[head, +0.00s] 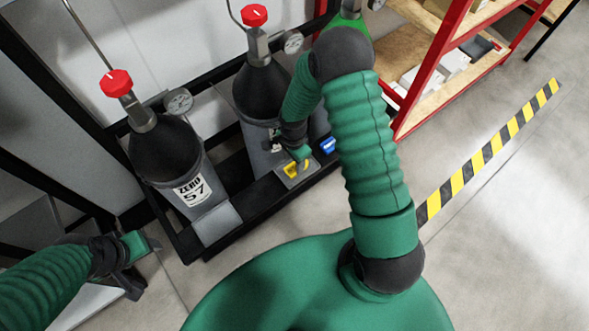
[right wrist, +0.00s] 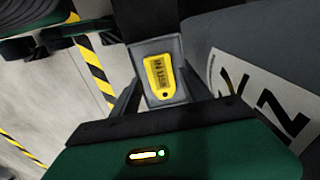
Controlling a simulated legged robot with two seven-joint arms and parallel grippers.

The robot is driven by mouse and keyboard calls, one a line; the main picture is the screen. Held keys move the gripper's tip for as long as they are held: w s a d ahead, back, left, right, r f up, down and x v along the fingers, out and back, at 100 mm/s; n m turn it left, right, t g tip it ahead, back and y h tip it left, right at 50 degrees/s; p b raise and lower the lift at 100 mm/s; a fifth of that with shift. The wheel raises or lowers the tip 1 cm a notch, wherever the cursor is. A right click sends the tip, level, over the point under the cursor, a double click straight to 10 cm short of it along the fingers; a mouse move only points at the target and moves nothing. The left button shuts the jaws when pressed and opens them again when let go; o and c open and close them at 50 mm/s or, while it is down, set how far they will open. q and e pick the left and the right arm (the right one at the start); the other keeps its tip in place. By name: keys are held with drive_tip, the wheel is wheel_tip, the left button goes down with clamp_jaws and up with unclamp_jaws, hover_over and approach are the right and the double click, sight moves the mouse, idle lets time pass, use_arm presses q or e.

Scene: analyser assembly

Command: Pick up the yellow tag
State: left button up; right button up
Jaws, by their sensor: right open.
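The yellow tag (head: 291,170) lies on a small grey holder at the front of the cylinder rack. In the right wrist view the yellow tag (right wrist: 158,77) shows dark lettering and a hole at its near end, and it lies flat on the grey holder (right wrist: 178,95). My right gripper (head: 298,160) is over the holder. In the right wrist view its two fingers (right wrist: 161,85) are apart, one on each side of the holder and tag, with nothing gripped. My left gripper (head: 148,249) is at the lower left, away from the tag; its jaw state is unclear.
A blue tag (head: 328,146) lies to the right on the same rack. Dark gas cylinders with red valves (head: 116,83) stand behind, one labelled ZERO 57 (head: 194,190). A red-framed shelf (head: 432,73) stands at the right. A yellow-black floor stripe (head: 487,153) crosses open floor.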

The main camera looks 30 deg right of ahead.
sight(290, 170)
drive_tip(key=f, duration=0.2)
drive_tip(key=d+f+b, duration=0.1)
drive_tip(key=f, duration=0.1)
drive_tip(key=shift+d+f, duration=0.15)
drive_tip(key=shift+f, duration=0.05)
drive_tip(key=shift+r, duration=0.1)
drive_tip(key=shift+a+r, duration=0.1)
drive_tip(key=shift+a, duration=0.1)
drive_tip(key=c, duration=1.1)
drive_tip(key=shift+d, duration=0.15)
